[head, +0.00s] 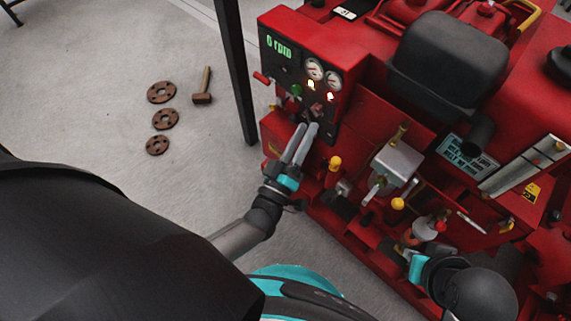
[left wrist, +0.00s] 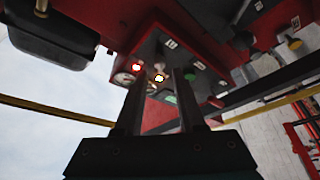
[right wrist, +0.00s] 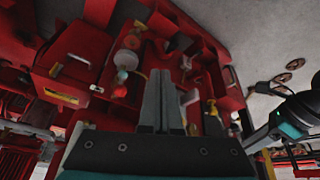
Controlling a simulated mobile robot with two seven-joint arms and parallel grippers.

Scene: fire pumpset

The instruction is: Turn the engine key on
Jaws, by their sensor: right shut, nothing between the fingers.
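I cannot make out the engine key clearly. My left gripper (head: 308,127) has its two fingers apart at the lower part of the panel. My right gripper (right wrist: 160,74) is shut and empty, low over the pump set's front at the right.
A black post (head: 235,70) stands left of the panel. A grey valve box (head: 397,163) and yellow-knobbed levers stand right of my left gripper. The floor at left is mostly clear.

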